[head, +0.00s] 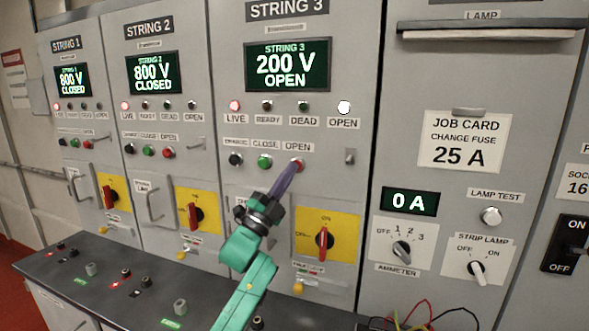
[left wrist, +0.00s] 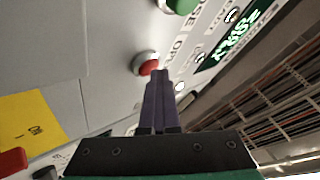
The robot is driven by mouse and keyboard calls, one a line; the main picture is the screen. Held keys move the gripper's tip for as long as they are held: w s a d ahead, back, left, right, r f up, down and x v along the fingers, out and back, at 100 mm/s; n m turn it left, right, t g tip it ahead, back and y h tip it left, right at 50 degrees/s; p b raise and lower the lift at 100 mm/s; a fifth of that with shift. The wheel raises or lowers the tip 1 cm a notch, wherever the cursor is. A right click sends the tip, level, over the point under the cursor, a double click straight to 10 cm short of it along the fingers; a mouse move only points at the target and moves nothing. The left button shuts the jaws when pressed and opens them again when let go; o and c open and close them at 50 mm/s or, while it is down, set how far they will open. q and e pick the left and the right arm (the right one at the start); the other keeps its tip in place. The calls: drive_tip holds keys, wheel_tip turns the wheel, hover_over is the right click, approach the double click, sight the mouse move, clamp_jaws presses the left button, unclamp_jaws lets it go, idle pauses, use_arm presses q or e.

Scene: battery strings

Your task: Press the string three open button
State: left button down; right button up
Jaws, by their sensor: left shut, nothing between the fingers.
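The red string three open button (head: 299,163) sits at the right of the row under the String 3 lamps, beside the green close button (head: 264,161) and a black button (head: 235,158). My left gripper (head: 291,168) is shut and empty, its purple fingertips at the red button and partly covering it. In the left wrist view the fingertips (left wrist: 160,74) overlap the edge of the red button (left wrist: 146,64); I cannot tell if they touch it. The String 3 display (head: 288,64) reads 200 V OPEN. Its red LIVE lamp (head: 235,106) and white OPEN lamp (head: 344,107) are lit.
Below the button is a red rotary handle (head: 322,239) on a yellow plate. String 1 and String 2 displays (head: 152,74) at the left read 800 V CLOSED. A dark bench top (head: 150,285) runs along the front. An ammeter panel (head: 403,246) is at the right.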

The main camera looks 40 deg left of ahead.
use_arm(q)
drive_tip(key=shift+f, duration=0.15)
drive_tip(key=s, duration=0.1)
drive_tip(key=s+d, duration=0.1)
drive_tip(key=s, duration=0.1)
drive_tip(key=s+d, duration=0.1)
drive_tip(key=s, duration=0.1)
drive_tip(key=shift+s, duration=0.2)
